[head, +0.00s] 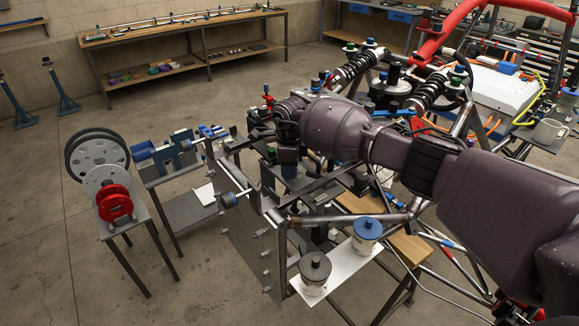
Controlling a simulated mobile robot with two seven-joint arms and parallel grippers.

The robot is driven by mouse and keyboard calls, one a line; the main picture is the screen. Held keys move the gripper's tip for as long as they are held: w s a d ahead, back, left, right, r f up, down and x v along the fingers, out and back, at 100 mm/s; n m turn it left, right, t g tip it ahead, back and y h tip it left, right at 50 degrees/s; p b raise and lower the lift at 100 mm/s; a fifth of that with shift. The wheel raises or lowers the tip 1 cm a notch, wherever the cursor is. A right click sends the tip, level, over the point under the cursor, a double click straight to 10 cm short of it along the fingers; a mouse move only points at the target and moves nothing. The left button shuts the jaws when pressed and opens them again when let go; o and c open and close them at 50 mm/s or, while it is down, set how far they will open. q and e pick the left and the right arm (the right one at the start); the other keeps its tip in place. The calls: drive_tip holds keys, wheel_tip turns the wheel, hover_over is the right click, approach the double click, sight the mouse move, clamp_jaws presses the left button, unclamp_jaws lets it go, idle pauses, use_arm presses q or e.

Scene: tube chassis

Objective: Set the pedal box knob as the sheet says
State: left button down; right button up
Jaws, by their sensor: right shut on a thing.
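My right gripper (288,158) reaches in from the right over the front of the tube chassis and points down. Its jaws are shut on the pedal box knob, which the gripper mostly hides; I cannot read its setting. The pedal box area (318,196) is a cluster of dark parts between the front tubes, partly covered by my arm. A small white sheet (205,194) lies low, left of the chassis front; no writing is legible. My left gripper is not in view.
A black-lidded pot (314,268) and a blue-lidded pot (367,230) stand on a white plate near the front tubes. A stand with red and grey discs (108,180) is at left. A long bench (180,29) is behind. Open floor lies between.

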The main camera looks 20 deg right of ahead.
drive_tip(key=m, duration=0.6)
drive_tip(key=shift+w+d+b, duration=0.1)
drive_tip(key=shift+b, duration=0.25)
drive_tip(key=m, duration=0.5)
drive_tip(key=shift+m, duration=0.3)
drive_tip(key=o, duration=0.9)
wheel_tip(320, 180, up, 11)
drive_tip(key=shift+f, duration=0.1)
idle(0.4)
